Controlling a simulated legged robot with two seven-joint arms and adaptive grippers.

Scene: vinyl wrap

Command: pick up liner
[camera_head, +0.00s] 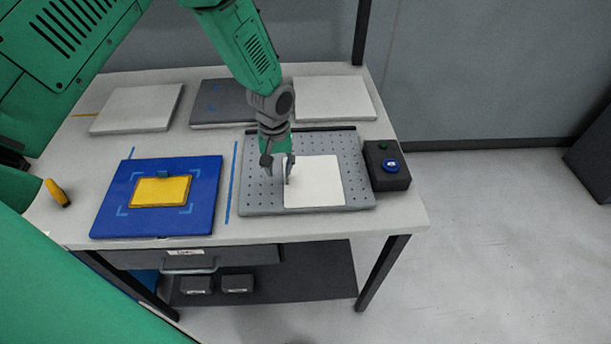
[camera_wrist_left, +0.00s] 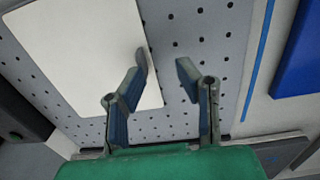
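A white square sheet, seemingly the liner (camera_head: 318,182), lies flat on the grey perforated plate (camera_head: 260,195) on the table. It also shows in the left wrist view (camera_wrist_left: 85,50). My left gripper (camera_head: 279,175) is at the sheet's left edge. In the left wrist view, its two fingers (camera_wrist_left: 164,66) are apart with nothing between them. One finger overlaps the sheet near its edge and the other is over bare perforated plate. I cannot tell whether the fingertips touch the surface. My right gripper is not in view.
A blue board (camera_head: 108,210) with a yellow block (camera_head: 160,191) lies left of the plate. A dark button box (camera_head: 388,178) stands at its right. Grey and white panels (camera_head: 138,108) lie along the back. A yellow-handled tool (camera_head: 56,193) lies far left.

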